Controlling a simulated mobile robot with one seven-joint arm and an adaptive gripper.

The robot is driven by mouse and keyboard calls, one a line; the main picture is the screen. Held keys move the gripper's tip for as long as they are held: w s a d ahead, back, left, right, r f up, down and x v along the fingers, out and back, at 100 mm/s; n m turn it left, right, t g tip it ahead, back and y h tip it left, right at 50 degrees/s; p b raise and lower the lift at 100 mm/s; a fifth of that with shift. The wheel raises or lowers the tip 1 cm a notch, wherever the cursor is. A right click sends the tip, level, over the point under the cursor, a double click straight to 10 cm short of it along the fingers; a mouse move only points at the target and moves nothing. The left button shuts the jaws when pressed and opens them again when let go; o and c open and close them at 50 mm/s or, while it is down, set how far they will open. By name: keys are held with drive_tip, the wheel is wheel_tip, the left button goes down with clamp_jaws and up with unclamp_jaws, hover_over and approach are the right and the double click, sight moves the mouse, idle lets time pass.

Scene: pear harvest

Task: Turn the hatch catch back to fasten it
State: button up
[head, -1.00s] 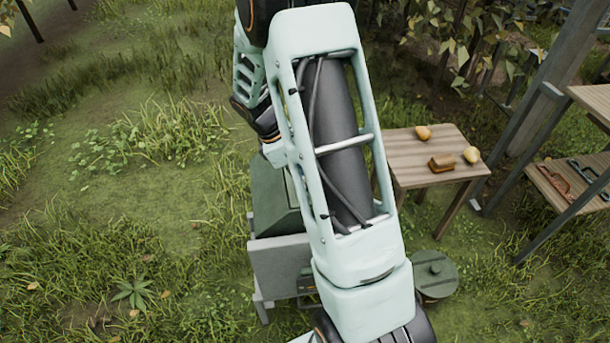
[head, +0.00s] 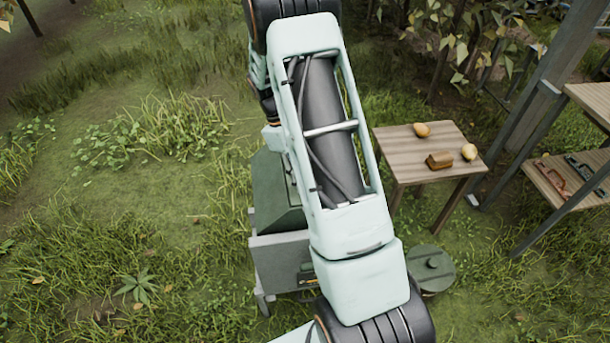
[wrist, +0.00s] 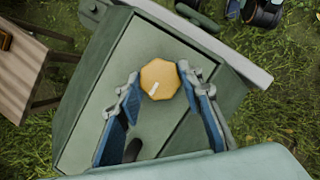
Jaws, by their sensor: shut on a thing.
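The hatch catch (wrist: 160,78) is a yellow, many-sided knob with a white mark pointing to the lower left in the wrist view. It sits on the green top of a box (wrist: 105,105), close to a seam. My gripper (wrist: 163,88) has its blue-padded fingers on either side of the knob and is shut on it. In the head view the green box (head: 272,195) stands partly behind my arm, which hides the catch and gripper there.
A grey panel (head: 280,265) is at the box's front. A round green lid (head: 432,264) lies nearby. Shelves (head: 565,185) stand far right. Grass on the left is open.

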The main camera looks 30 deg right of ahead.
idle(0.5)
drive_tip(key=o, duration=1.1)
drive_tip(key=v, duration=1.2)
drive_tip(key=shift+a, duration=0.1)
